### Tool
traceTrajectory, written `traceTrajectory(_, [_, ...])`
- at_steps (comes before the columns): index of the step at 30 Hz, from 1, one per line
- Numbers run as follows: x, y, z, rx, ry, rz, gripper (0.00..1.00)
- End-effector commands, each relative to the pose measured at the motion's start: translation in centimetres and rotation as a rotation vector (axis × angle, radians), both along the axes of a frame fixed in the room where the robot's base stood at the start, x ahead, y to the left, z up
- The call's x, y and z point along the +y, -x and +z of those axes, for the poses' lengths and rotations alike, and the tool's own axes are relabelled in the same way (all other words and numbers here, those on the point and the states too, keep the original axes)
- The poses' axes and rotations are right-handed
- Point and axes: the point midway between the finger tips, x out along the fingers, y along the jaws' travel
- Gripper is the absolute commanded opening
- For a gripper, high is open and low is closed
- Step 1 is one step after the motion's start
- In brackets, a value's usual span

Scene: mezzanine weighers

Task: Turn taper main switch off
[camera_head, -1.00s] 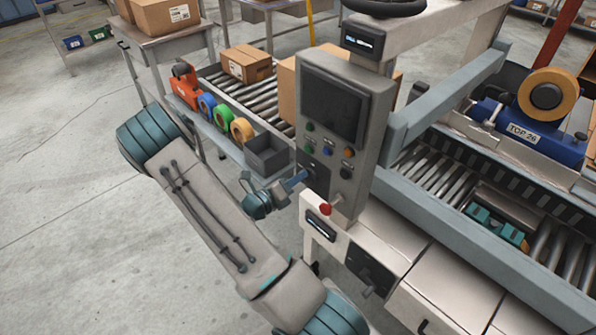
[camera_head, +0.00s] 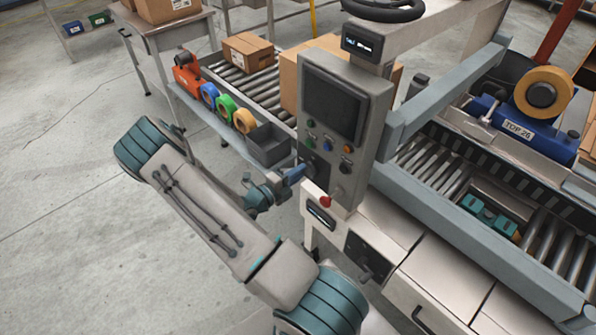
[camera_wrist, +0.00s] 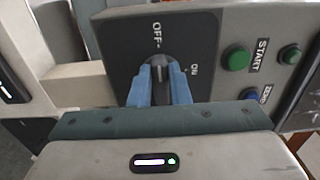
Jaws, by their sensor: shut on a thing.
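The taper main switch is a dark rotary knob (camera_wrist: 158,65) on a black plate (camera_wrist: 112,38) in the wrist view. OFF is printed above it and ON to its right. The knob's light pointer line appears to face up toward the OFF mark. My gripper (camera_wrist: 160,76) is shut on the knob, one blue finger on each side of it. In the head view my gripper (camera_head: 300,172) meets the lower left of the grey control panel (camera_head: 366,145), and the fingers mostly hide the knob there.
A green START button (camera_wrist: 236,58) and other buttons sit right of the switch. A red button (camera_head: 325,201) is just below the panel. A grey bin (camera_head: 268,146) and tape rolls (camera_head: 226,107) stand left of the panel. Open floor lies at the left.

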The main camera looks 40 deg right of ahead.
Motion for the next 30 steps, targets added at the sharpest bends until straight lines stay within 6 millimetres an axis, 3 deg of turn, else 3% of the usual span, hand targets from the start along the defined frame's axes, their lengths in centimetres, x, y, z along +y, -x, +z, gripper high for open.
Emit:
traceTrajectory(14, [0.0,0.0,-0.1,0.013,0.000,0.001,0.00])
traceTrajectory(15, [0.0,0.0,-0.1,0.013,0.000,0.001,0.27])
traceTrajectory(17, [0.0,0.0,-0.1,0.013,0.000,0.001,0.38])
traceTrajectory(26, [0.2,0.0,-0.1,0.011,0.000,0.000,0.38])
traceTrajectory(30, [1.6,0.0,-0.3,0.010,-0.001,0.004,0.38])
